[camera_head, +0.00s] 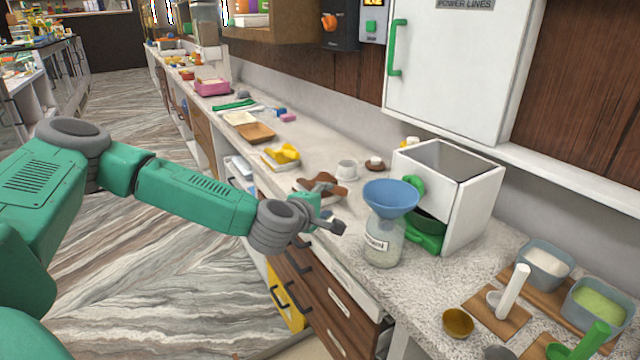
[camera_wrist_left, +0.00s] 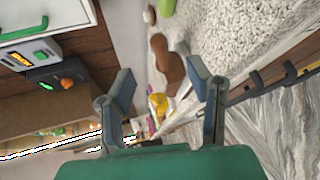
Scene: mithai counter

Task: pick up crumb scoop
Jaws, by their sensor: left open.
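I cannot tell for certain which thing is the crumb scoop. A brown, irregular piece (camera_head: 321,184) lies near the counter's front edge, just beyond my left gripper (camera_head: 328,222). A yellow, scoop-like thing (camera_head: 287,153) lies on a pale tray farther back. In the left wrist view the brown piece (camera_wrist_left: 166,60) and the yellow thing (camera_wrist_left: 158,103) show between the fingers of my left gripper (camera_wrist_left: 160,82). The gripper is open, with nothing between its fingers, apart from both. My right gripper is not in view.
A jar with a blue funnel (camera_head: 391,197) stands close right of the gripper. Tubs, a wooden board (camera_head: 499,325) and a green-handled thing (camera_head: 592,341) fill the front right.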

